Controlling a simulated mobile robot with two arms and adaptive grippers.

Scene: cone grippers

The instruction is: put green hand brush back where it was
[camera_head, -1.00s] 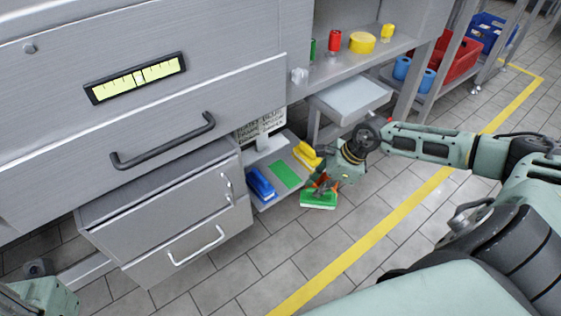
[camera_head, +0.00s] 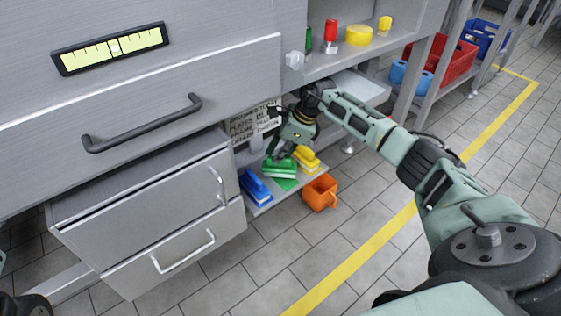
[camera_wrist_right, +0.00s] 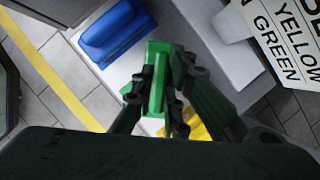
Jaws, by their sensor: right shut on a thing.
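The green hand brush (camera_head: 280,168) is between the blue brush (camera_head: 255,187) and the yellow brush (camera_head: 307,160), over the low shelf (camera_head: 263,208). A green patch (camera_head: 287,184) shows on the shelf just in front of it. My right gripper (camera_head: 284,158) is shut on the green brush from above. In the right wrist view the fingers (camera_wrist_right: 158,95) close on the green brush's handle (camera_wrist_right: 156,90), with the blue brush (camera_wrist_right: 117,32) to its upper left and the yellow brush (camera_wrist_right: 197,125) partly hidden behind the fingers. I cannot tell whether the brush touches the shelf.
An orange jug (camera_head: 320,193) stands on the floor at the shelf's right front. A sign with words (camera_head: 253,123) stands behind the brushes. The drawer cabinet (camera_head: 150,215) is close on the left. Tiled floor to the right is free.

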